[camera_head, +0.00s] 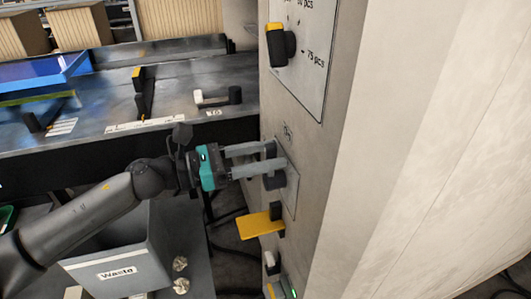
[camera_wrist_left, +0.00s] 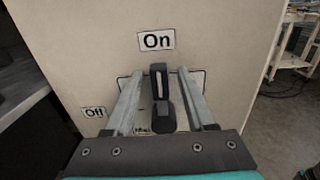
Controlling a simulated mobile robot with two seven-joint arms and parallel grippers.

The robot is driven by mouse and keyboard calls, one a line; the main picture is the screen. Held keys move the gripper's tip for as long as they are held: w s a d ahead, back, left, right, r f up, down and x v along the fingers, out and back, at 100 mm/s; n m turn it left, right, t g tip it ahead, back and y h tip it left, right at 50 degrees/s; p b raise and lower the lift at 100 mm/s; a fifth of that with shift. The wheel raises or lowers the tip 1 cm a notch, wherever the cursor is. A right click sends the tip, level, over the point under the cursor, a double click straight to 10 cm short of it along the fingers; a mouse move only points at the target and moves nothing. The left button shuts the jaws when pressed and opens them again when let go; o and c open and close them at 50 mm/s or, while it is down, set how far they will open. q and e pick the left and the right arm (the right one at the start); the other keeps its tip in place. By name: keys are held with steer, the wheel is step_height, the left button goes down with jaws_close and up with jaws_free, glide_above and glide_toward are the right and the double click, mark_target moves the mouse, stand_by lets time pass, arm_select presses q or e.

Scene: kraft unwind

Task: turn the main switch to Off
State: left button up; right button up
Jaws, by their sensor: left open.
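The main switch (camera_wrist_left: 161,92) is a black handle with a pale line on a plate fixed to the cabinet wall. In the left wrist view it points up toward the "On" label (camera_wrist_left: 156,40). The "Off" label (camera_wrist_left: 93,113) is to its lower left. My left gripper (camera_wrist_left: 166,98) is open, with one grey finger on each side of the handle and a gap visible on both sides. In the head view the left gripper (camera_head: 264,161) is at the cabinet face, and its fingers partly hide the switch (camera_head: 271,148). My right gripper is not in view.
On the cabinet (camera_head: 318,170), a black and yellow knob (camera_head: 281,45) is above the switch and a yellow lever (camera_head: 260,225) below it. A grey "Waste" bin (camera_head: 118,262) stands under my left arm. A dark bench (camera_head: 185,78) is behind.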

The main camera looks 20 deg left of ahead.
arm_select(q)
jaws_close()
stand_by(0.3)
stand_by(1.1)
